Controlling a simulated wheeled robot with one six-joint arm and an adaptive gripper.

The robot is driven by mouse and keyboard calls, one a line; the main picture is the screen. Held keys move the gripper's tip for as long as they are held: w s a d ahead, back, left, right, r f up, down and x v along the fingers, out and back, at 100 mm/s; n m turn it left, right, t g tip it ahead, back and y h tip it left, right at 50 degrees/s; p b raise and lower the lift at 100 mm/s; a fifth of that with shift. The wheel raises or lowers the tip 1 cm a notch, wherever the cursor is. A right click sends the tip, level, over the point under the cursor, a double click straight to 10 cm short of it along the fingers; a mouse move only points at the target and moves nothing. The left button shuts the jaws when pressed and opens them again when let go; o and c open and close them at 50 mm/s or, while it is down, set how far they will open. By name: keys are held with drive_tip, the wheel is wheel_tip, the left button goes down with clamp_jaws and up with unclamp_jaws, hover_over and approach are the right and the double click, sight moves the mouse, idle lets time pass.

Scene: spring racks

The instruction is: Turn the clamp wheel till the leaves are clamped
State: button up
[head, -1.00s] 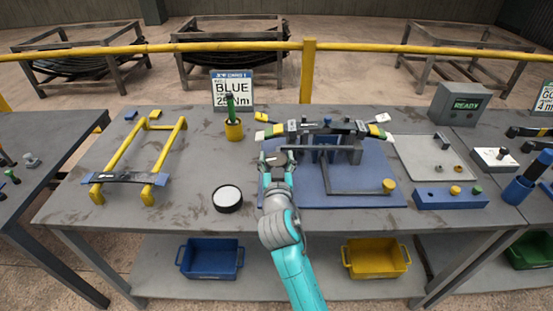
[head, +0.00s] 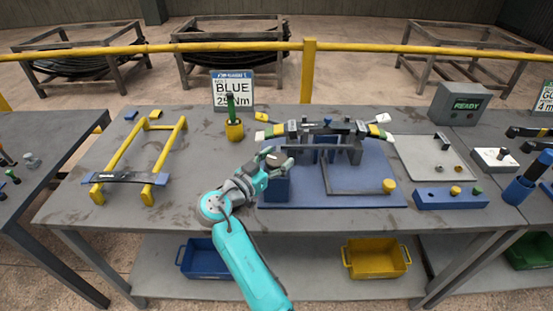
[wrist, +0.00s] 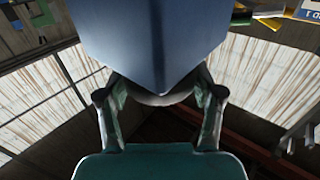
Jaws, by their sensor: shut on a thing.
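The blue clamp fixture (head: 350,190) stands on the bench, with the dark stack of spring leaves (head: 330,128) lying across its top. The clamp wheel (head: 274,160) is small and dark at the fixture's left end, by a blue block (head: 277,187). My gripper (head: 279,160) reaches it from the lower left, with a finger on either side of it. In the wrist view my gripper (wrist: 160,100) is shut on a grey rounded piece (wrist: 160,97), the wheel's edge, under the large blue block (wrist: 155,40). Whether the leaves are pressed tight cannot be seen.
A yellow stand (head: 165,150) is to the left, and a yellow cup with a green-handled tool (head: 234,130) is behind my arm. A grey plate (head: 435,160), a blue block with knobs (head: 450,198) and a READY box (head: 460,103) are to the right.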

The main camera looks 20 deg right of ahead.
drive_tip(key=shift+m+g+h, duration=0.5)
drive_tip(key=shift+m+g, duration=0.1)
drive_tip(key=shift+g, duration=0.3)
drive_tip(key=o, duration=1.2)
drive_tip(key=shift+c, duration=0.2)
drive_tip(key=shift+a, duration=0.1)
drive_tip(key=v, duration=1.2)
drive_tip(key=shift+w, duration=0.15)
